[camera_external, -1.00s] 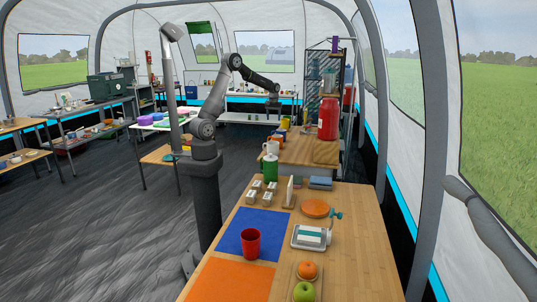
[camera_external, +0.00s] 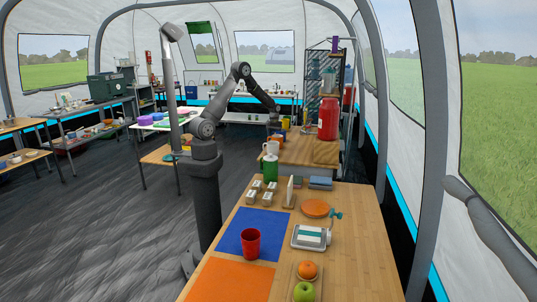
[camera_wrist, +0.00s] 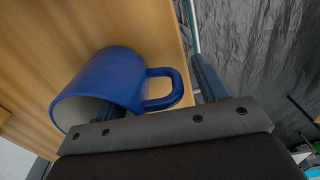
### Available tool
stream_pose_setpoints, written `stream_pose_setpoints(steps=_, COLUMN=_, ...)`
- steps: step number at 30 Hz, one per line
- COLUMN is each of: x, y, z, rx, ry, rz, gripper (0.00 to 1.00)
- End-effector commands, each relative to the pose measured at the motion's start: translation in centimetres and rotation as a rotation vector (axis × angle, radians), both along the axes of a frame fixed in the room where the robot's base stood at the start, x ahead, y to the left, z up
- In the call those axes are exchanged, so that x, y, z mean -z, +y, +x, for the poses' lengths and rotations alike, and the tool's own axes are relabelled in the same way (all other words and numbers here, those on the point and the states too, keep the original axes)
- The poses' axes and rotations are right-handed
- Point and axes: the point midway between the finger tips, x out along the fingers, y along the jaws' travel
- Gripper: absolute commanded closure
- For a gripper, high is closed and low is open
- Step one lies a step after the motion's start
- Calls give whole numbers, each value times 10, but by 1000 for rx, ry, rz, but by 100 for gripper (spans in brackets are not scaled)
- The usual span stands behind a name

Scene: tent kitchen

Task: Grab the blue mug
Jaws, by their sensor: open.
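The blue mug (camera_wrist: 112,80) stands on a light wood surface in the wrist view, with its handle toward the right. My gripper (camera_wrist: 155,93) is open and close over it. One finger shows at the mug's mouth and seems to reach inside, and the other is just right of the handle. The jaws hold nothing. The near part of the mug is hidden behind my gripper. In the external view my gripper (camera_external: 274,117) is low over the left edge of the far wooden table, where the mug is too small to make out clearly.
The wood ends right of the mug's handle in the wrist view, with dark floor (camera_wrist: 255,60) beyond.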

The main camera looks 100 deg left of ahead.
Motion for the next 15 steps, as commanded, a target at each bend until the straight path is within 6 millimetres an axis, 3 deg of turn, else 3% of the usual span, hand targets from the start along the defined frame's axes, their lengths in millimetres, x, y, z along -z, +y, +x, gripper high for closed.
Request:
stream_pose_setpoints(steps=7, x=4, y=0, z=0, rx=0, ry=0, rz=1, gripper=34)
stream_pose_setpoints(steps=15, x=4, y=0, z=0, rx=0, ry=0, rz=1, gripper=85)
